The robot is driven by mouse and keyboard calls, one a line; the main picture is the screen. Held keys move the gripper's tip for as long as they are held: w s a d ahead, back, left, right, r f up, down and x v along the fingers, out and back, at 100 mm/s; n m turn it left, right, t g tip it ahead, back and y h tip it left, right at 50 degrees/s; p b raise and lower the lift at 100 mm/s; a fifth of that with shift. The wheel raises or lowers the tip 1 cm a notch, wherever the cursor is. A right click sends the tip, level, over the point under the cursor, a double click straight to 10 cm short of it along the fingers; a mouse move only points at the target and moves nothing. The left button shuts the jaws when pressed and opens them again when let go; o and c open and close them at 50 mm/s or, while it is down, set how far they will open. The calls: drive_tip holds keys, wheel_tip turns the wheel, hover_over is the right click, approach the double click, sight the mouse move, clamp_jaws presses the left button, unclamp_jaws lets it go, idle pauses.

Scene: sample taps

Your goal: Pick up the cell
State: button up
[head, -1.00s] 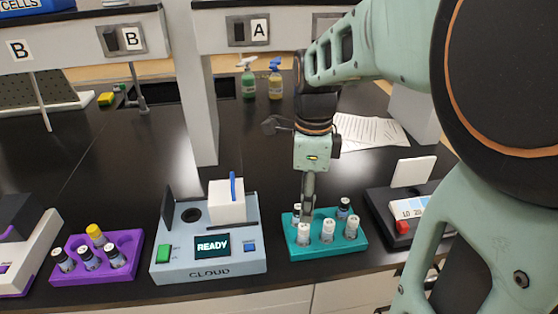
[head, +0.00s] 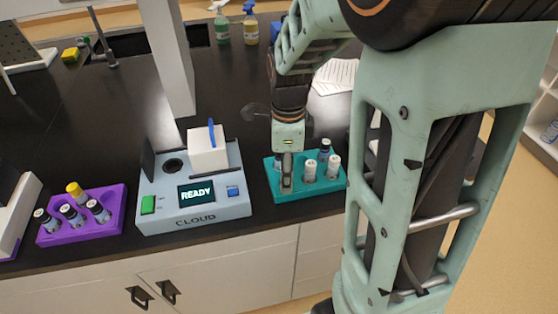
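The teal rack (head: 327,188) stands on the black bench right of centre. It holds two white-capped vials (head: 311,170) and a dark-capped vial (head: 325,149) that I can see; no label tells which is the cell. My gripper (head: 287,184) points down at the rack's left side, over its front-left spot. Its fingers hide that spot and whatever stands there. The fingers are seen nearly edge-on, so I cannot tell whether they are open or shut, or touching a vial.
The light-blue CLOUD machine (head: 212,212), with its READY screen (head: 196,194), stands just left of the rack. A purple rack (head: 112,222) with several vials, one yellow-capped, is further left. Spray bottles (head: 222,28) stand behind. A grey post (head: 170,60) rises from the bench.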

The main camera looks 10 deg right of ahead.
drive_tip(key=shift+c, duration=0.7)
drive_tip(key=c, duration=0.9)
